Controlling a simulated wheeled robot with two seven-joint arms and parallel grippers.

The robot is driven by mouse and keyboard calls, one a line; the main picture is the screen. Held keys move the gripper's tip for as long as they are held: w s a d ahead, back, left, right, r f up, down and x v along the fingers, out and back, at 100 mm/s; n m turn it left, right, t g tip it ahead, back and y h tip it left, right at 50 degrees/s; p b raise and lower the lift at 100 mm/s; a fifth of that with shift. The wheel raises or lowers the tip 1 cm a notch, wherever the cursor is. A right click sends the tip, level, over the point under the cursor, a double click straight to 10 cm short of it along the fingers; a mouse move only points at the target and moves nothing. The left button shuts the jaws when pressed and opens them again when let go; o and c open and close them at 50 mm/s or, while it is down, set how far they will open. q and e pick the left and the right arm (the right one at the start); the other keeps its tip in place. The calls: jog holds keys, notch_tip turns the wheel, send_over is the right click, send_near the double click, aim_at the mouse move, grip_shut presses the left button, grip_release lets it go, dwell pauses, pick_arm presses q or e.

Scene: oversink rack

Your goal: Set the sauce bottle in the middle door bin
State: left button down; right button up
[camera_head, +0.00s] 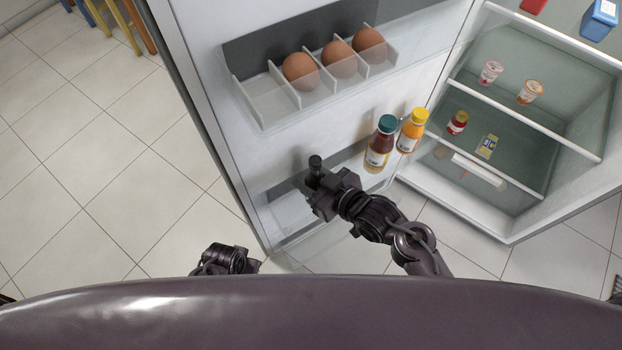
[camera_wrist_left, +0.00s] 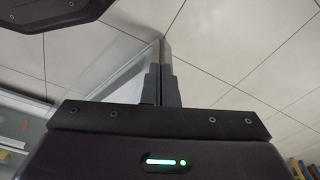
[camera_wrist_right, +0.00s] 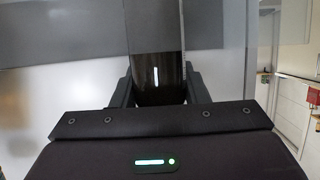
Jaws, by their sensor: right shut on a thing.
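The sauce bottle (camera_head: 315,170) is dark with a black cap and stands roughly upright in my right gripper (camera_head: 322,185). The right wrist view shows the dark bottle (camera_wrist_right: 158,82) between the two fingers. The gripper is at the left part of the middle door bin (camera_head: 283,190), below the egg rack. Whether the bottle's base touches the bin floor is hidden by the gripper. My left gripper (camera_head: 226,260) is low, left of the door's bottom; its fingers (camera_wrist_left: 161,85) are together and empty in the left wrist view.
A teal-capped bottle (camera_head: 380,147) and a yellow-capped bottle (camera_head: 411,131) stand at the right of the bin. Several eggs sit in the rack (camera_head: 262,100) above. The open fridge (camera_head: 590,140) holds cups and packs on shelves at right.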

jog(key=shift+w+a+f+b, duration=0.1)
jog(key=shift+w+f+b, duration=0.1)
jog(key=shift+f+b, duration=0.25)
pick_arm(q)
jog(key=r, duration=0.1)
jog(key=w+r, duration=0.1)
jog(key=r, duration=0.1)
jog(key=d+r, duration=0.1)
jog(key=shift+w+r, duration=0.25)
jog(key=shift+w, duration=0.05)
jog(key=shift+r, duration=0.1)
pick_arm(e)
jog(key=o, duration=1.1)
jog(key=shift+s+f, duration=0.1)
jog(key=shift+f, duration=0.05)
